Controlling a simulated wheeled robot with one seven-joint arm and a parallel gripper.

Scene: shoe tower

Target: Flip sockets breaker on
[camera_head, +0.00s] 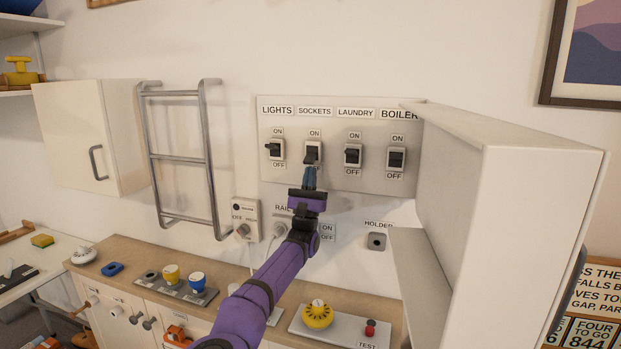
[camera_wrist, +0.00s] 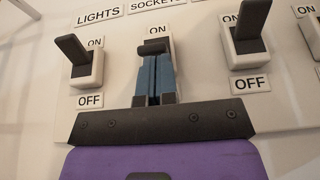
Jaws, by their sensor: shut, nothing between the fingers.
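The breaker panel (camera_head: 336,190) on the wall has a row of switches labelled LIGHTS, SOCKETS, LAUNDRY and BOILER, with ON above and OFF below each. The sockets breaker (camera_head: 313,146) is second from the left, a white housing with a dark lever. It also shows in the wrist view, its dark lever (camera_wrist: 151,47) right at my fingertips. My gripper (camera_head: 310,168) is shut and empty, its blue fingers (camera_wrist: 153,72) together at the lower part of this breaker. The fingers hide the lower housing and the OFF label. I cannot tell contact or lever position for certain.
The lights breaker (camera_head: 276,149) and laundry breaker (camera_head: 353,155) stand close on either side. An open white cabinet door (camera_head: 500,190) juts out at the right. A metal rack (camera_head: 182,158) hangs at the left. A wooden counter (camera_head: 225,270) runs below.

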